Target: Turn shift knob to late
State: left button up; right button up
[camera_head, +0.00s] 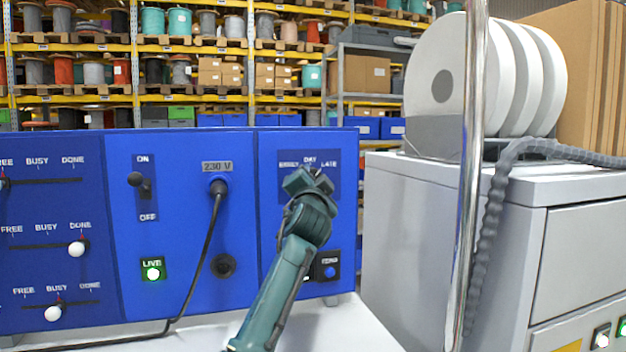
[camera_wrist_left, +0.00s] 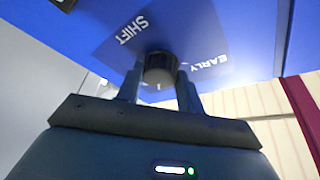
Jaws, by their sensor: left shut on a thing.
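The shift knob (camera_wrist_left: 161,68) is a round black knob on a dark blue plate (camera_head: 331,189) at the right of the blue panel. The plate reads EARLY, DAY and LATE from left to right in the head view. My left gripper (camera_head: 308,182) reaches up from below and covers the knob there. In the left wrist view, my left gripper (camera_wrist_left: 160,86) has a finger on each side of the knob and is shut on it. A small pale mark shows on the knob's edge; which label it points to I cannot tell. My right gripper is not in view.
A dark button (camera_head: 329,271) sits below the plate, close to my arm. A black cable (camera_head: 212,235) hangs from the 230 V socket to the left. An upright metal pole (camera_head: 469,180) and a grey cabinet (camera_head: 410,230) stand to the right.

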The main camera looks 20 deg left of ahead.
pick_arm(q)
jog(key=shift+r+m+g+h, duration=0.1)
jog(key=shift+m+g+h, duration=0.3)
jog(key=shift+m, duration=0.85)
jog(key=shift+m+g+h, duration=0.2)
jog(key=shift+m+h, duration=0.3)
jog(key=shift+m, duration=0.75)
jog(key=o, duration=1)
jog(key=r+b+v, duration=0.1)
jog(key=b+v, duration=0.3)
jog(key=v, duration=0.9)
jog(key=shift+f, duration=0.4)
jog(key=shift+s, duration=0.15)
